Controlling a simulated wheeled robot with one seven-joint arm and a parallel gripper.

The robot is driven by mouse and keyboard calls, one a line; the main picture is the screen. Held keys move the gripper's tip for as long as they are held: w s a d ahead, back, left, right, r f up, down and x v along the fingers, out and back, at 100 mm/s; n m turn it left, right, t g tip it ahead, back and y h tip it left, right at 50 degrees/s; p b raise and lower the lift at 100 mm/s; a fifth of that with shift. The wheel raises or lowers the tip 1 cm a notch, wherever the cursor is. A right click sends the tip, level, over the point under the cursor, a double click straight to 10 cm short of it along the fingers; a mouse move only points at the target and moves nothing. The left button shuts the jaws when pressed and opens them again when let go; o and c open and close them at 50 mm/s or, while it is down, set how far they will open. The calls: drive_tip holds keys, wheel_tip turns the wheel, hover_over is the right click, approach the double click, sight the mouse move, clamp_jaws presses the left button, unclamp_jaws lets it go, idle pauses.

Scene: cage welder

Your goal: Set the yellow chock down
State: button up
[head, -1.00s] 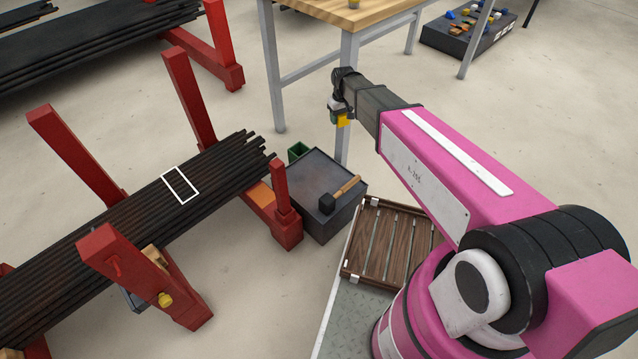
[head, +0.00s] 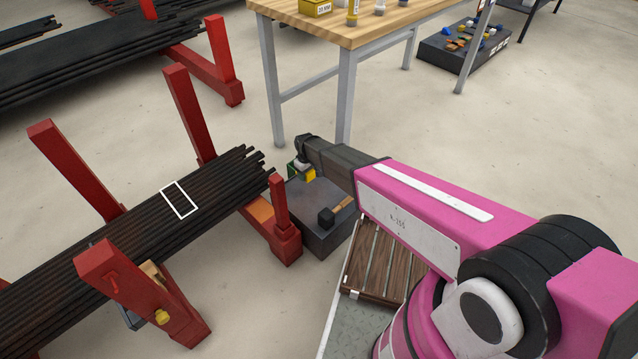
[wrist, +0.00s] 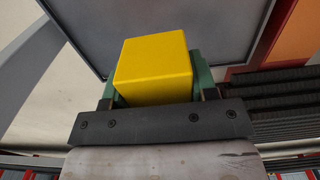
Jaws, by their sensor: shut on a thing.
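The yellow chock (head: 310,175) is a small block hanging below my gripper (head: 301,170) in the head view, over the back of the grey steel box (head: 305,206). In the wrist view my gripper (wrist: 153,88) is shut on the chock (wrist: 152,66), between two green fingers. The grey box top (wrist: 160,20) lies behind the chock there. I cannot tell how far the chock is above it. A white rectangle outline (head: 163,187) marks the bundle of dark bars (head: 120,232) to the left.
A mallet (head: 328,217) lies on the grey box. Red rack posts (head: 190,110) stand around the bars, with another post (head: 279,203) beside the box. A wooden slatted pallet (head: 372,262) lies at the right front. A workbench (head: 370,30) stands behind.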

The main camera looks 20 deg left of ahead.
hover_over(319, 183)
wheel_tip(319, 183, down, 4)
drive_tip(key=shift+s+r, duration=0.1)
drive_tip(key=shift+r, duration=0.05)
drive_tip(key=shift+d+f, duration=0.1)
drive_tip(key=shift+f, duration=1.9)
drive_tip(key=shift+f, duration=0.1)
drive_tip(key=o, duration=0.9)
drive_tip(key=shift+o, duration=0.2)
